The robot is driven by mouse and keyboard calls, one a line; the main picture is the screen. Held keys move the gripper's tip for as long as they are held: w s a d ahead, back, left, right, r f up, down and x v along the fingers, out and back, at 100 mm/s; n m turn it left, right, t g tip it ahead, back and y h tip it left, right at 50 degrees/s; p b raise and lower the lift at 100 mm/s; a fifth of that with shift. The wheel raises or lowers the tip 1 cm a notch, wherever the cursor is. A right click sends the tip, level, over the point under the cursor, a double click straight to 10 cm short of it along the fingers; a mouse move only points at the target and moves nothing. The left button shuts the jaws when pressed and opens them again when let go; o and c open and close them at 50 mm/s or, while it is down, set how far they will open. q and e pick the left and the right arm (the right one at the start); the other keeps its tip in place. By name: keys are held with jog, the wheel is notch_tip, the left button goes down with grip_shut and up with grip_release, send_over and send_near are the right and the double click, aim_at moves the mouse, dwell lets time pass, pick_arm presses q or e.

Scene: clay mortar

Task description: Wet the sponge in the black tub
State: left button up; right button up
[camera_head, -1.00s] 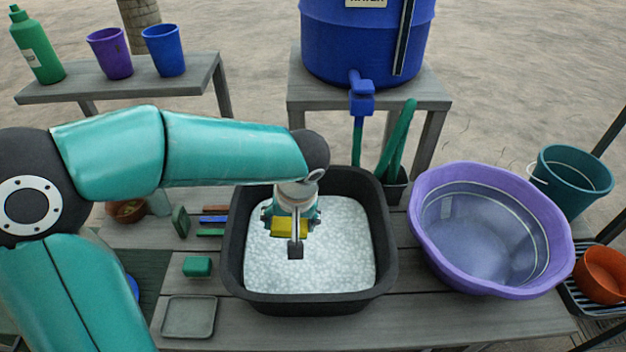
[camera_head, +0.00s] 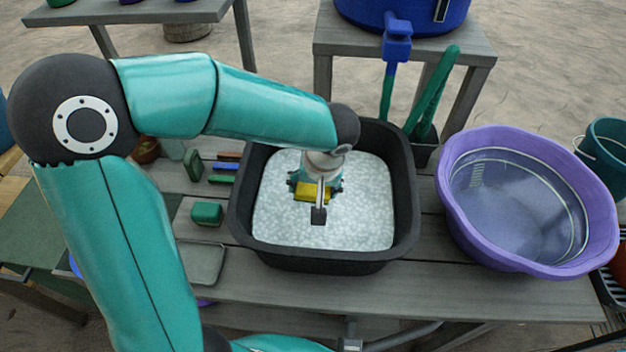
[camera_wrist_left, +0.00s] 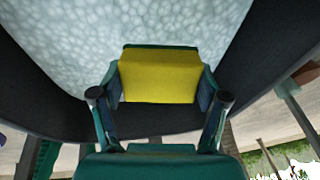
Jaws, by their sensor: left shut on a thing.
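The black tub (camera_head: 408,205) stands on the slatted table in the head view, filled with pale, foamy-looking liquid (camera_head: 350,225). My left gripper (camera_head: 318,205) points down inside the tub and is shut on the yellow sponge (camera_head: 306,190). In the left wrist view the sponge (camera_wrist_left: 158,76) sits between both fingers, with a green layer along its far edge. The liquid (camera_wrist_left: 120,25) and the dark tub wall (camera_wrist_left: 60,95) surround it. I cannot tell how deep the sponge sits in the liquid. My right gripper is not in view.
A purple basin (camera_head: 460,235) of water stands right of the tub. A green block (camera_head: 207,213) and a shallow tray (camera_head: 200,263) lie to its left, with small coloured bars (camera_head: 222,179) behind. A blue barrel's tap (camera_head: 397,45) overhangs behind the tub.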

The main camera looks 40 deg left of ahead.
pick_arm(q)
notch_tip(320, 180, down, 8)
jog(key=b, duration=0.4)
jog(key=shift+b, duration=0.3)
jog(key=shift+s+f+b, duration=0.35)
jog(key=shift+f, duration=0.4)
jog(key=r+p, duration=0.3)
jog(key=r, duration=0.2)
jog(key=r+p, duration=0.3)
jog(key=r, duration=0.2)
jog(key=r+p, duration=0.3)
jog(key=r, duration=0.2)
jog(key=shift+w+r+p, duration=0.25)
jog(key=shift+r+p, duration=0.15)
